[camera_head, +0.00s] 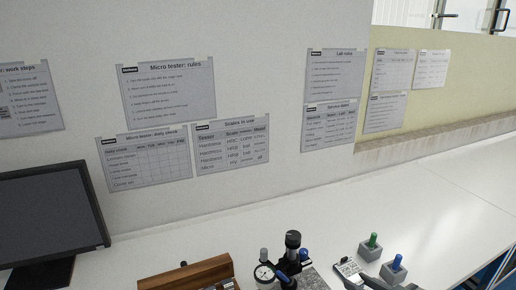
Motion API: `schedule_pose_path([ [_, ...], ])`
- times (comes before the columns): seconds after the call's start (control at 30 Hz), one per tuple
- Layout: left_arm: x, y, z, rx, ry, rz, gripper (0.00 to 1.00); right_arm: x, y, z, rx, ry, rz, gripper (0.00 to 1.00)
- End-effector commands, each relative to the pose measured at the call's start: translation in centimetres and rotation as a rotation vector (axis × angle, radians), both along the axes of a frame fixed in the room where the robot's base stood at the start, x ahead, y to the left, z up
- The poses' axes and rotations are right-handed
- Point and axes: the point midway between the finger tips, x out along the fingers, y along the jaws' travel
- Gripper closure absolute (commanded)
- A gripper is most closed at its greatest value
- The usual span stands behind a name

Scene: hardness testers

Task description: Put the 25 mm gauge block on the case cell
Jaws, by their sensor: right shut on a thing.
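A brown wooden case (187,273) stands at the bottom edge of the view, left of centre. Its lower part is cut off and its cells cannot be made out. My right gripper (376,283) shows only in part at the bottom edge, right of the dial gauge. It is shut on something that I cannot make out. I cannot pick out the 25 mm gauge block with certainty. My left gripper is out of view.
A dial gauge (264,273) on a black-topped stand (292,241) is between the case and my right gripper. Blocks with a green knob (373,240) and a blue knob (396,262) stand at right. A monitor (50,220) is at left. The white bench (440,205) is clear behind.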

Motion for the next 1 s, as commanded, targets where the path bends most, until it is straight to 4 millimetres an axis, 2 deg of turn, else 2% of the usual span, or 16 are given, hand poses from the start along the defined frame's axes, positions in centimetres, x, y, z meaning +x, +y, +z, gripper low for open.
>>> schedule_pose_path([
  [0.17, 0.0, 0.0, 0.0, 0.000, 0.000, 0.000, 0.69, -0.2, 1.0, 0.8, 0.006, -0.002, 0.053, 1.00],
  [0.37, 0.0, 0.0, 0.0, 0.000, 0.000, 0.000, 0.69, -1.1, 3.1, 2.3, 0.006, -0.005, 0.182, 1.00],
  [0.7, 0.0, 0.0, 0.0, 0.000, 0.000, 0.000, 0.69, -4.1, 6.9, 5.9, 0.001, -0.004, 0.462, 1.00],
  [1.0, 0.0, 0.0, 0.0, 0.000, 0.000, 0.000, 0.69, -5.2, 7.9, 6.9, 0.000, 0.000, 0.542, 1.00],
])
